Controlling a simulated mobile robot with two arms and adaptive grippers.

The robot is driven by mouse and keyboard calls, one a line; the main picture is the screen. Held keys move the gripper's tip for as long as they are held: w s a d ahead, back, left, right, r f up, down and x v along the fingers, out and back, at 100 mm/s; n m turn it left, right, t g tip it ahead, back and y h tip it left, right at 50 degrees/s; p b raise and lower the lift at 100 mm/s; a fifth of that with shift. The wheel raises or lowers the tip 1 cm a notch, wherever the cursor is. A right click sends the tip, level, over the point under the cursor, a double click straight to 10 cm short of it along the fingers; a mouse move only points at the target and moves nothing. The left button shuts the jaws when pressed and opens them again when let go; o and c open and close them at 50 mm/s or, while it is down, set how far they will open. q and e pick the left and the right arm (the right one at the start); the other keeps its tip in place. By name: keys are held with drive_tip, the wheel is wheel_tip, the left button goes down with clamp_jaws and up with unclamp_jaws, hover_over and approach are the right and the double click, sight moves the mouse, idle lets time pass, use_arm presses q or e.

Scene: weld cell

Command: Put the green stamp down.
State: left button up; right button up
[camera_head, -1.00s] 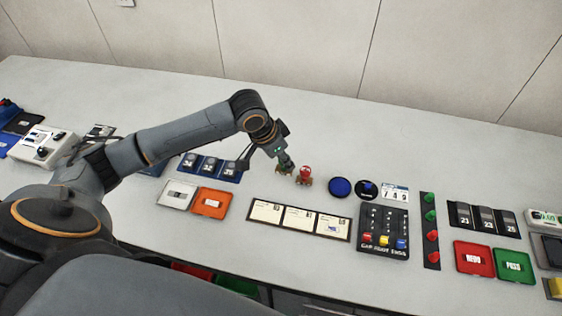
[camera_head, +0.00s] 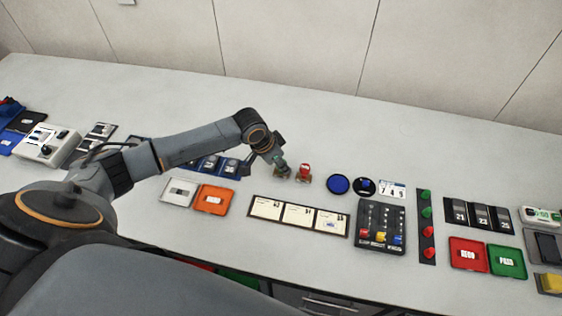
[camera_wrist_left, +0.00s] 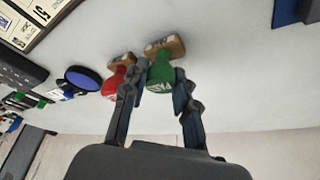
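The green stamp (camera_wrist_left: 160,78) has a green knob on a wooden base and is between the fingers of my left gripper (camera_wrist_left: 160,85) in the left wrist view. The fingers lie against both sides of the knob. In the head view the left gripper (camera_head: 280,168) is low over the table, just left of the red stamp (camera_head: 304,171), and mostly covers the green stamp. The red stamp also shows close beside it in the left wrist view (camera_wrist_left: 113,82). I cannot tell whether the green base touches the table. My right gripper is not in view.
A blue round pad (camera_head: 338,184) lies right of the red stamp. The card strip (camera_head: 298,215), an orange tray (camera_head: 213,199) and a white tray (camera_head: 179,191) lie in front. A blue number block (camera_head: 209,166) is to the left. The table behind is clear.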

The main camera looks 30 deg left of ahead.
use_arm(q)
drive_tip(key=o, duration=0.4)
drive_tip(key=shift+r, duration=0.1)
drive_tip(key=b+v, duration=0.1)
drive_tip(key=v, duration=1.1)
drive_tip(key=shift+b, duration=0.35)
drive_tip(key=shift+w+a, duration=0.1)
